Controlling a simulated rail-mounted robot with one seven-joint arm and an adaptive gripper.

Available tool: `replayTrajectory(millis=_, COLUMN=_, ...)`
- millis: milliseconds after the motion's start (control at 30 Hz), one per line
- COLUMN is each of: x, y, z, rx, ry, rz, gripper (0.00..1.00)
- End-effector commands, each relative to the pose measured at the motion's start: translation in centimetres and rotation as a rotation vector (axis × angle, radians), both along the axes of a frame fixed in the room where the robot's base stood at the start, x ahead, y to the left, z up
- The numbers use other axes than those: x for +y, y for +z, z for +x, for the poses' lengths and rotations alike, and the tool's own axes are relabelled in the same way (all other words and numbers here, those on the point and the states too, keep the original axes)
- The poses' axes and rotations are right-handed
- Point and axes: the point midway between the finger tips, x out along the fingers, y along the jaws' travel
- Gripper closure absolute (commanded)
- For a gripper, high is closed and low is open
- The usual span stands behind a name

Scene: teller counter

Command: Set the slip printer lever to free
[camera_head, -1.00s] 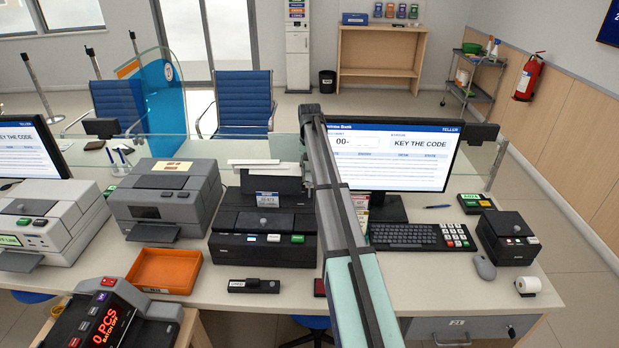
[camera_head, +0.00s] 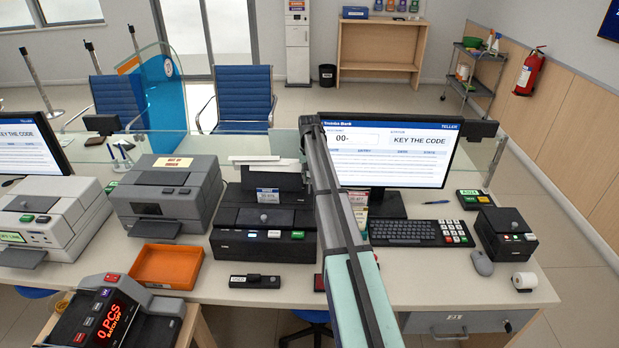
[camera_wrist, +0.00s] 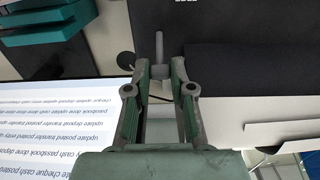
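The black slip printer (camera_head: 262,222) stands mid-counter with a small tagged card and white paper at its top; my arm covers its right edge. In the wrist view a thin grey upright post, which looks like the lever (camera_wrist: 159,46), stands against a dark surface (camera_wrist: 225,25). My gripper (camera_wrist: 160,68) is open, its two fingers on either side of the post's line. The post's lower end appears between or just beyond the fingertips; I cannot tell whether they touch it. In the head view my gripper is hidden behind my arm. The lever's setting is not readable.
The teller monitor (camera_head: 400,150) stands close right of my arm, with the keyboard (camera_head: 420,233) before it. A grey printer with an out-of-order sign (camera_head: 172,163) stands left. An orange tray (camera_head: 167,266) and a small black device (camera_head: 254,281) lie in front.

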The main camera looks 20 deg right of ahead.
Motion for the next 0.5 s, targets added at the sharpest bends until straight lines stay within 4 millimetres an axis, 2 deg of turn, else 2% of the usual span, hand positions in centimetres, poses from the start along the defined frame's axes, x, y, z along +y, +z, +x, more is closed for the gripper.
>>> replayTrajectory(millis=267, x=0.2, y=-0.1, z=-0.4, rx=-0.031, ry=0.0, rz=-0.016, gripper=1.0)
replayTrajectory(millis=500, x=0.7, y=-0.4, z=-1.5, rx=-0.142, ry=0.0, rz=-0.072, gripper=1.0)
